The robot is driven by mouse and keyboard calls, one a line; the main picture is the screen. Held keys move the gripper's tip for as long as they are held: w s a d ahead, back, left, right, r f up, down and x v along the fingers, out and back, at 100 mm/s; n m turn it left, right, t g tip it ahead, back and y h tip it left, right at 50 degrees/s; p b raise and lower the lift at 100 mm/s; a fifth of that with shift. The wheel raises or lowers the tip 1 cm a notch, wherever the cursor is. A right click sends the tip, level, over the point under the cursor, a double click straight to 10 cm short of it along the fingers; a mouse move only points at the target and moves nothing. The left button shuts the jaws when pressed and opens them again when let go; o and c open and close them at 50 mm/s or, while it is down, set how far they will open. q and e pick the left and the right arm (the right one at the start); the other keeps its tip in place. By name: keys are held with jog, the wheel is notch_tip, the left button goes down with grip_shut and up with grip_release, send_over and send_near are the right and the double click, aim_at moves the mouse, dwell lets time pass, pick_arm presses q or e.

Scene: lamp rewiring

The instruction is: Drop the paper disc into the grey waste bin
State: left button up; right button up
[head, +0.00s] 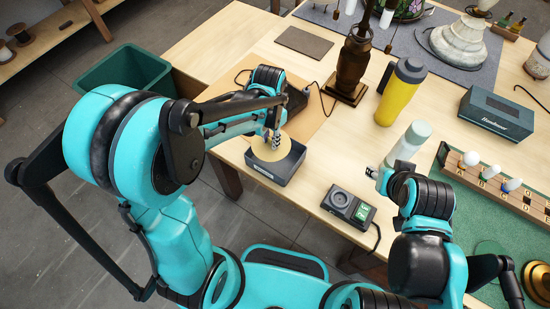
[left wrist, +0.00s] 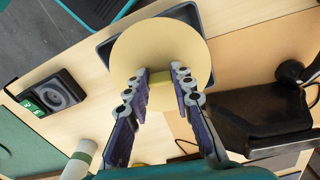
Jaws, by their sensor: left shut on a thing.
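The round, pale tan paper disc (head: 290,156) is held flat over the dark grey waste bin (head: 267,180), a small open box with a label near the table's edge. My left gripper (head: 276,142) is shut on a small tab on the disc. In the left wrist view the disc (left wrist: 160,45) covers most of the bin's opening, with the bin's rim (left wrist: 103,48) showing around it. The left fingertips (left wrist: 161,78) are at the disc's near side. The bin's inside is mostly hidden. My right gripper (head: 380,174) is near the white-green bottle; its jaw opening is unclear.
A digital meter (head: 348,207) sits right of the bin. A lamp base (head: 352,70), yellow bottle (head: 400,92) and pale green-capped bottle (head: 408,145) stand behind. A dark clamp-like device (left wrist: 255,115) is close beside the left gripper. A green bin (head: 122,70) stands off the table.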

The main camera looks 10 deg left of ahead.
pick_arm(q)
jog(key=o, duration=0.8)
notch_tip(320, 180, up, 12)
dwell(0.6)
jog(key=s+a+f+n+t+b, duration=0.1)
jog(key=s+f+n+t+b, duration=0.1)
jog(key=s+f, duration=0.1)
jog(key=s+a+f+n+t+b, duration=0.2)
jog(key=s+f+b, duration=0.1)
jog(key=s+a+f+n+t+b, duration=0.1)
jog(key=s+f+n+t+b, duration=0.1)
jog(key=s+f+t+b, duration=0.1)
jog(key=shift+s+a, duration=0.35)
jog(key=shift+s, duration=0.25)
